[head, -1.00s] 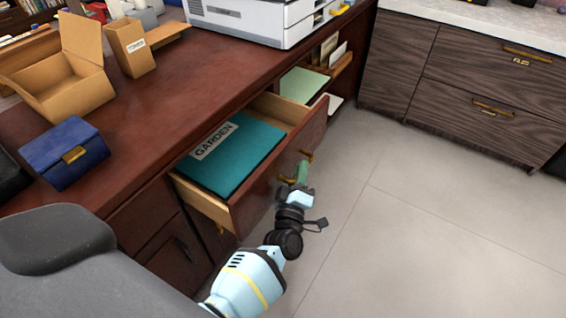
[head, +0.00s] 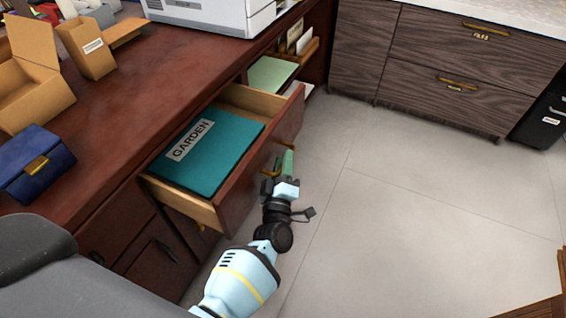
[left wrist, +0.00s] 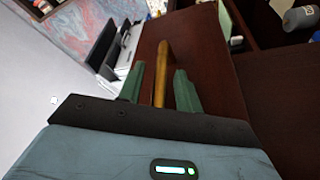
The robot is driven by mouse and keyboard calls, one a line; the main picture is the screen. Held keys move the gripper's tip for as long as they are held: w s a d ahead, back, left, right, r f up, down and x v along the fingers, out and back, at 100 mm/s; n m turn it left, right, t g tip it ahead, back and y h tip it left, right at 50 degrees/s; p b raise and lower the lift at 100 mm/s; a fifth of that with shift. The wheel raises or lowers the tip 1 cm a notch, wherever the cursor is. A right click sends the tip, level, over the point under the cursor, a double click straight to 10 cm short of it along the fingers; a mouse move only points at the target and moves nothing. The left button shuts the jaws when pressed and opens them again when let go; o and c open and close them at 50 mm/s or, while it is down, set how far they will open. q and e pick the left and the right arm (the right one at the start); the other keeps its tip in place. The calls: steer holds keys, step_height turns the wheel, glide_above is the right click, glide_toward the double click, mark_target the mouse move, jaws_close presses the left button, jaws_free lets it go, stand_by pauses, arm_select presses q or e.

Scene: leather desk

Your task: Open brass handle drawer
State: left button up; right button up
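The brass-handled drawer (head: 250,172) under the desk is pulled out, and its inside shows in the head view. A teal folder marked GARDEN (head: 206,160) lies in it. The brass handle (head: 268,171) is on its front, partly covered by my left gripper (head: 284,163). In the left wrist view the handle (left wrist: 161,72) runs between the green fingers of my left gripper (left wrist: 159,86). A narrow gap shows on each side, so the fingers look open around it rather than clamped. My right gripper is in neither view.
The reddish desk top (head: 125,95) holds an open cardboard box (head: 35,85), a blue box (head: 35,165) and a white printer (head: 205,12). Dark wood cabinets (head: 440,70) stand at the back right. The tiled floor (head: 400,210) right of the drawer is clear.

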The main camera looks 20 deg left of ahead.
arm_select(q)
steer(key=v, duration=0.7)
steer(key=shift+s, duration=0.4)
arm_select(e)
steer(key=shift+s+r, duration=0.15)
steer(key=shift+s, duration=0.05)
